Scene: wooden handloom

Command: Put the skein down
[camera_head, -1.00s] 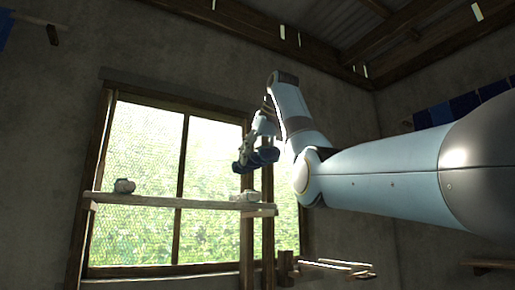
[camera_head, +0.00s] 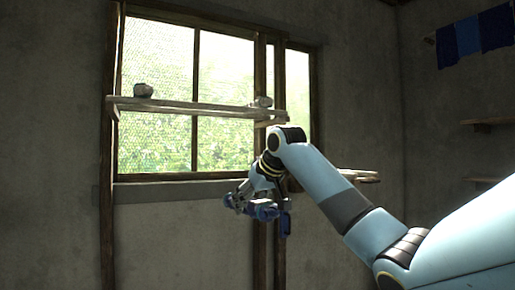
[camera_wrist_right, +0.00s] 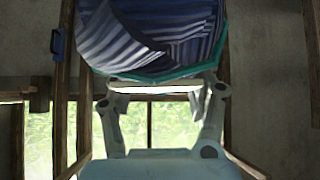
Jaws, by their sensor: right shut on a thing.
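The skein (camera_head: 264,211) is a dark blue bundle at the end of my right arm, left of centre in the head view, below the window shelf. My right gripper (camera_head: 243,203) is shut on it and holds it in the air. In the right wrist view the skein (camera_wrist_right: 150,38) fills the top as a blue and pale striped bundle with a teal edge. The fingers of the right gripper (camera_wrist_right: 160,98) reach up to its lower edge; their exact contact is partly hidden. My left gripper is not in view.
Another wooden ledge (camera_head: 360,176) lies behind my arm. Blue cloths (camera_head: 475,35) hang at upper right. Wooden posts stand beside the gripper.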

